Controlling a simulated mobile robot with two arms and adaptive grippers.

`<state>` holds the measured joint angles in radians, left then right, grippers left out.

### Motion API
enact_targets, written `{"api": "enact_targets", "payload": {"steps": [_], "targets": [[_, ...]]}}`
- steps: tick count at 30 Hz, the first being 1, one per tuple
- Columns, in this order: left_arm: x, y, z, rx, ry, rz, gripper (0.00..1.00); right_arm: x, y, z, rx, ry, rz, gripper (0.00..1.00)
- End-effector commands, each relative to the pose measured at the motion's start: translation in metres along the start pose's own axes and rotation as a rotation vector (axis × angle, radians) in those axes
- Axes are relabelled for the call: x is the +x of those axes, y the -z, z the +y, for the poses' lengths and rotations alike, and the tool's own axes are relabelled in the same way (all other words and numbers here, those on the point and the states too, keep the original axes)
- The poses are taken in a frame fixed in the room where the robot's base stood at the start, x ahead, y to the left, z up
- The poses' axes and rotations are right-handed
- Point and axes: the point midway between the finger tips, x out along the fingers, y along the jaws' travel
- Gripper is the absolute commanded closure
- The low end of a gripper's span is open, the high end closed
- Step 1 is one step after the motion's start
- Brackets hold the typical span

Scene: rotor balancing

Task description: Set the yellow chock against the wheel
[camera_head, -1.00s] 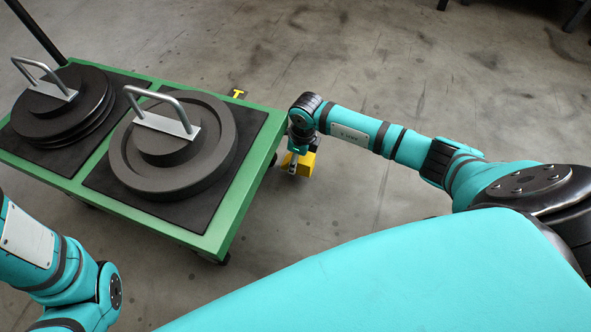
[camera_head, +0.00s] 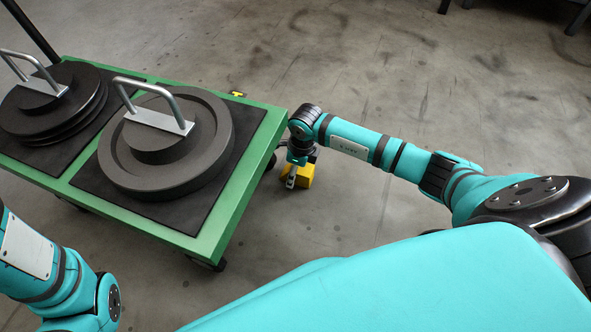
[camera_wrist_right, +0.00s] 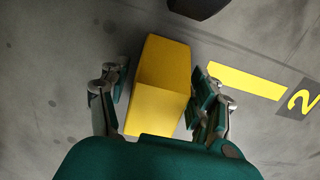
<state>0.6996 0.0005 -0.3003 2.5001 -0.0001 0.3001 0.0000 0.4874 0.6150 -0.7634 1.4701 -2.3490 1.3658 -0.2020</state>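The yellow chock (camera_head: 304,174) is low by the floor beside the right side of the green cart (camera_head: 243,190). It also shows in the right wrist view (camera_wrist_right: 163,80), between the fingers of my right gripper (camera_wrist_right: 160,90). A gap shows between the chock and the left finger; the right finger is close to its side. The gripper looks open around the chock. A dark wheel (camera_head: 270,161) shows partly under the cart's edge, left of the chock. A dark rounded piece (camera_wrist_right: 198,6), probably this wheel, is near the chock's far end, apart from it. My left gripper is out of view.
The cart carries dark rotors (camera_head: 205,165) with metal handles on black mats. A yellow floor stripe (camera_wrist_right: 247,80) and a "2" marking lie right of the chock in the wrist view.

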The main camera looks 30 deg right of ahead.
Motion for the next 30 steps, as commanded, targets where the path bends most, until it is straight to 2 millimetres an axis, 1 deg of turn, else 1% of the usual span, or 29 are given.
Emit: {"api": "enact_targets", "payload": {"steps": [8, 11, 14, 17, 21, 24, 27, 30], "targets": [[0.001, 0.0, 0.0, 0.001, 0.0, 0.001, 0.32, 0.0, 0.0, 0.0, 0.0, 0.0, 0.0, 0.32], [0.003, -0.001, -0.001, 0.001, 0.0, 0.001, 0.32, -0.005, -0.001, 0.0, 0.0, 0.0, -0.001, 0.32], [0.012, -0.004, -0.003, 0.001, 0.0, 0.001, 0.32, -0.016, -0.001, -0.001, 0.0, 0.001, 0.0, 0.32], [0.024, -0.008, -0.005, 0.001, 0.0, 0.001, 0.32, -0.031, -0.001, -0.001, 0.0, 0.002, 0.0, 0.32], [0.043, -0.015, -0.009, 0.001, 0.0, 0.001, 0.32, -0.057, -0.001, -0.001, 0.0, 0.002, 0.0, 0.32], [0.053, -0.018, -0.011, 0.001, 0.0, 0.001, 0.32, -0.072, -0.001, -0.001, -0.001, 0.002, -0.001, 0.32], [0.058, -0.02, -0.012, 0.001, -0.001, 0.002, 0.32, -0.079, -0.001, 0.0, 0.0, 0.001, 0.0, 0.32], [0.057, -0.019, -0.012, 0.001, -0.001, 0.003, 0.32, -0.079, 0.0, 0.0, 0.0, 0.0, 0.0, 0.32]]}}
